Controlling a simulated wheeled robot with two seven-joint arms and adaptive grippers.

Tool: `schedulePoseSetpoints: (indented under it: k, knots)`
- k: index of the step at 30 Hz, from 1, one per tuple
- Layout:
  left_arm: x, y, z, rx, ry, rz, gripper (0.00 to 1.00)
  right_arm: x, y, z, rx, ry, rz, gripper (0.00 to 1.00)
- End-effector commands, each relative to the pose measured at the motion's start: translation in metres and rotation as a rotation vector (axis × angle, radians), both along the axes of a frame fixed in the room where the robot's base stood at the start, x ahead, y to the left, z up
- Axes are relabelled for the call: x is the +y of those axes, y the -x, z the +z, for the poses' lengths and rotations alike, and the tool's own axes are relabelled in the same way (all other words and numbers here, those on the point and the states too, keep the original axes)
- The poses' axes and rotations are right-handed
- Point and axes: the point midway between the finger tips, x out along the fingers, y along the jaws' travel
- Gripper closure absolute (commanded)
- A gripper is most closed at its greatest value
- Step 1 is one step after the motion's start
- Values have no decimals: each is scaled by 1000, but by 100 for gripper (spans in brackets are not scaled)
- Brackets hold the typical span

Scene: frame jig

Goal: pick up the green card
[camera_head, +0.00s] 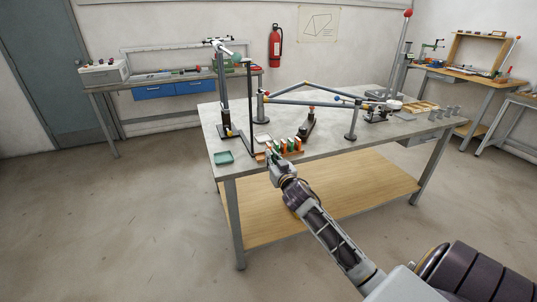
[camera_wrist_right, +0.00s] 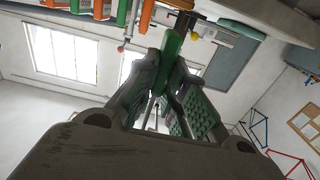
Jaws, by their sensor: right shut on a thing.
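My right gripper (camera_head: 271,161) reaches to the front edge of the grey workbench, beside a row of small upright cards. In the right wrist view, its fingers (camera_wrist_right: 168,80) are closed on a green card (camera_wrist_right: 172,46), which stands between their tips. The card's lower part is hidden by the fingers. In the head view the held card is too small to tell apart from the row. Other cards, orange (camera_wrist_right: 146,14) and green (camera_wrist_right: 122,12), show beyond it in the wrist view. My left gripper is not in view.
The cards stand in a wooden rack (camera_head: 260,156) on the workbench (camera_head: 240,172). A blue-grey frame (camera_head: 310,101) on posts and a dark upright pole (camera_head: 251,110) stand behind. The floor in front is clear.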

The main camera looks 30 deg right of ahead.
Motion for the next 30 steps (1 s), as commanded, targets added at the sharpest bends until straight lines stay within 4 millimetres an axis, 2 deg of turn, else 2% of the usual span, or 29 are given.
schedulePoseSetpoints:
  k: [6, 15, 21, 30]
  knots:
    - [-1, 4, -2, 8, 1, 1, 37, 6, 27, -1, 1, -2, 0, 100]
    - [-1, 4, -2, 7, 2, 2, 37, 13, 55, 0, 1, -2, -1, 100]
    - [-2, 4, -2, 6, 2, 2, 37, 15, 65, 0, 0, 0, -1, 100]
    - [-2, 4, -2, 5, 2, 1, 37, 16, 68, 1, -1, 0, -1, 100]
